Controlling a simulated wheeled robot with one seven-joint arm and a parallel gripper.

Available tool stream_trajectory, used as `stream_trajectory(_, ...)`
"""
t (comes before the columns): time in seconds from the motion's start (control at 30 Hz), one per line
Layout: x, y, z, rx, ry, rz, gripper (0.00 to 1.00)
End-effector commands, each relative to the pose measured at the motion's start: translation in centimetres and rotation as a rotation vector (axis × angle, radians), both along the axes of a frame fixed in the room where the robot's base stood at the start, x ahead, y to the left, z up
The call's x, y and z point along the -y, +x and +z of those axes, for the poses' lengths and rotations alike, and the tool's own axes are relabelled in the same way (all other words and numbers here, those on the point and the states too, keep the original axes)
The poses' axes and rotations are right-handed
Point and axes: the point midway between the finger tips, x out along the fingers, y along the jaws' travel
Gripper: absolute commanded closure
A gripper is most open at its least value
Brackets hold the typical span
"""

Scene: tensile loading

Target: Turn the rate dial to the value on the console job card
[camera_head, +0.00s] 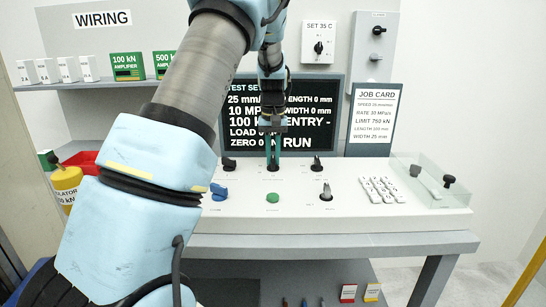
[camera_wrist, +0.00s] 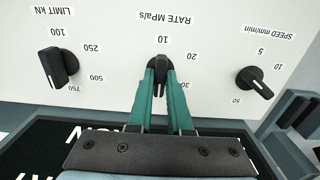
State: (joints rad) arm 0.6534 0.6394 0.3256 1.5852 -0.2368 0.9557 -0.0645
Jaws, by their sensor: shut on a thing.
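The rate dial (camera_wrist: 161,62) is a black knob in the middle of the console's back row, under the label RATE MPa/s with marks 10, 20 and 30. My gripper (camera_head: 272,166) reaches down onto it, and its green fingers are shut on the knob's two sides in the wrist view. The fingers partly hide the knob; a pale pointer line shows between them, but I cannot tell its exact mark. The job card (camera_head: 375,112) stands at the back right, its rate line appearing to read 30 MPa/s. The dark screen (camera_head: 310,112) shows 10 MPa/s.
The limit dial (camera_wrist: 58,66) and speed dial (camera_wrist: 254,82) flank the rate dial closely. The console (camera_head: 240,205) also carries a green button (camera_head: 272,198), a blue knob (camera_head: 219,192), a keypad (camera_head: 382,189) and a clear cover (camera_head: 430,180). My arm hides part of the left side.

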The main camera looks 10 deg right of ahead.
Motion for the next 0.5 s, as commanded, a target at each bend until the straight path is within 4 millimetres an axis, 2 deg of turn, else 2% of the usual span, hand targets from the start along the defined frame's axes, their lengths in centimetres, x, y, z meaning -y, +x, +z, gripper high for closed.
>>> stream_trajectory(0.5, 0.03, 0.02, 0.04, 0.001, -0.001, -0.021, 1.0)
